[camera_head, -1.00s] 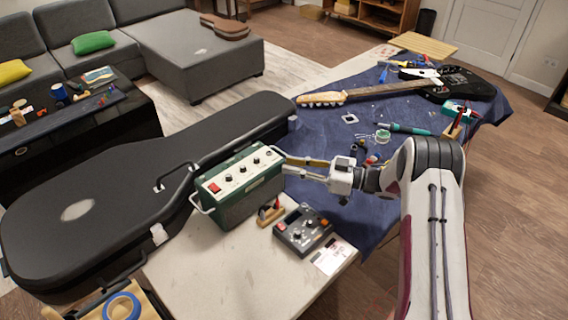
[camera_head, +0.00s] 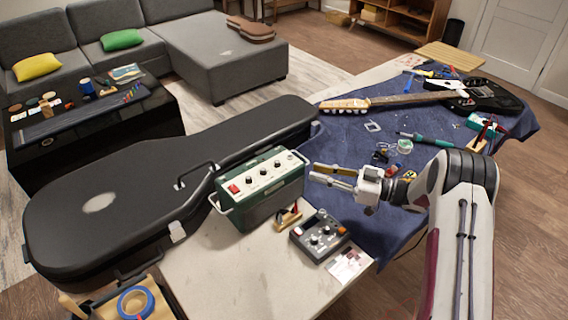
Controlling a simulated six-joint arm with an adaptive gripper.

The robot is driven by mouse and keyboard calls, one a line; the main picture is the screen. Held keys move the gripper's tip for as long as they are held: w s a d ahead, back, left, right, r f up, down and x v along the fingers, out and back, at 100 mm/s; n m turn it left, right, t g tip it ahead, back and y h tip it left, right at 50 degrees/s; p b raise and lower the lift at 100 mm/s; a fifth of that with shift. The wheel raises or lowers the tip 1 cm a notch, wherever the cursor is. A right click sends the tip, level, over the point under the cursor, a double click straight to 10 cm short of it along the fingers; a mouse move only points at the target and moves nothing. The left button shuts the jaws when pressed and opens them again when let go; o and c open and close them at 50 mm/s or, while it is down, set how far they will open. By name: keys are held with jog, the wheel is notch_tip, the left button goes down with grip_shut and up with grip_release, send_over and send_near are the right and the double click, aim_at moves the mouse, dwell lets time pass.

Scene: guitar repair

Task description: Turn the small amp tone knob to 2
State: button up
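The small amp (camera_head: 272,203) is a dark green box on the pale table. Its cream top panel (camera_head: 258,181) carries a red switch (camera_head: 233,188) at the left and a row of small dark knobs (camera_head: 263,171). The labels are too small to read, so I cannot tell which knob is tone or where it points. My gripper (camera_head: 311,172) is just right of the amp's right end, its fingers pointing left towards it. The fingers are apart with nothing between them. I cannot tell whether the fingertips touch the amp.
A black guitar case (camera_head: 140,195) lies close behind and left of the amp. A grey pedal (camera_head: 320,236) and a small wooden stand (camera_head: 289,215) are in front. An electric guitar (camera_head: 420,97) and tools lie on the blue cloth (camera_head: 345,140).

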aim_at(280, 162)
jog(key=shift+x, duration=5.95)
grip_shut()
